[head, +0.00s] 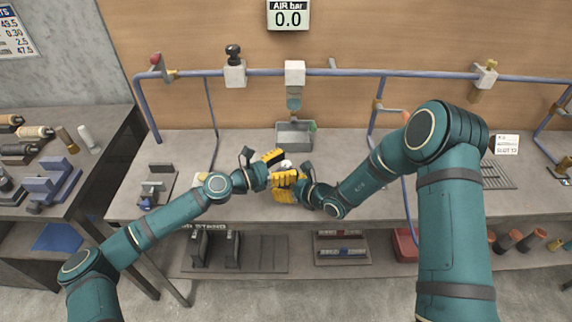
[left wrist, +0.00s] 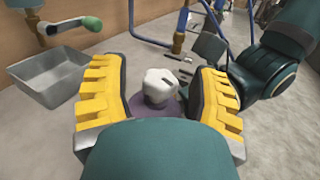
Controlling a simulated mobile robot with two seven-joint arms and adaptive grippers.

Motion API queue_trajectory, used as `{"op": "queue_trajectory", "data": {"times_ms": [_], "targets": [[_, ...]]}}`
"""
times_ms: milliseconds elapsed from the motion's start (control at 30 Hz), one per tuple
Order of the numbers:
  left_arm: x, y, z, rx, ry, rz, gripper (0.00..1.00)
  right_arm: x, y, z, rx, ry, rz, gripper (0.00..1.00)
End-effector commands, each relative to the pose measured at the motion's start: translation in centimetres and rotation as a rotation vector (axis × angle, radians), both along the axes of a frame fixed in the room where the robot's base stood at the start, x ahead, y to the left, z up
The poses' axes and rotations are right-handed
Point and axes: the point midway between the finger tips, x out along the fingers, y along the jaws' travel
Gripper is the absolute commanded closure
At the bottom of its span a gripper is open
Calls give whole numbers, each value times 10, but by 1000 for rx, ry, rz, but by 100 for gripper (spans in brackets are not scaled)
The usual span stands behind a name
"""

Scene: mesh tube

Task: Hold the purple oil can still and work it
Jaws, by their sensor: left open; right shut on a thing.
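The purple oil can (left wrist: 172,109) shows in the left wrist view as a strip of purple under a pale whitish top (left wrist: 159,84). In the head view only its pale top (head: 287,164) shows among the yellow fingers. My left gripper (head: 279,167) is open, with one finger on each side of the top; in the left wrist view its fingers (left wrist: 158,95) stand apart from it. My right gripper (head: 285,193) is lower and shut on the can. Its grip on the can's body is hidden behind the left gripper.
A grey metal bin (head: 295,136) with a green-handled crank stands just behind the grippers, left of them in the left wrist view (left wrist: 50,80). Blue pipes (head: 344,72) run along the back wall. A small fixture (head: 157,184) stands left on the bench (head: 240,145).

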Motion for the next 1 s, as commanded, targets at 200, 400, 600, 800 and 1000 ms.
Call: {"op": "queue_trajectory", "data": {"times_ms": [200, 400, 600, 800, 1000], "targets": [[0, 0, 0, 0, 0, 0, 55, 0, 0, -1, -1, 1, 0, 84], [0, 0, 0, 0, 0, 0, 100, 0, 0, -1, 0, 1, 0, 84], [-1, 0, 0, -1, 0, 3, 100, 0, 0, -1, 0, 1, 0, 84], [-1, -2, 2, -4, -4, 46, 100, 0, 0, -1, 0, 1, 0, 84], [-2, -2, 3, -9, -9, 154, 100, -1, 0, -1, -1, 2, 1, 84]]}}
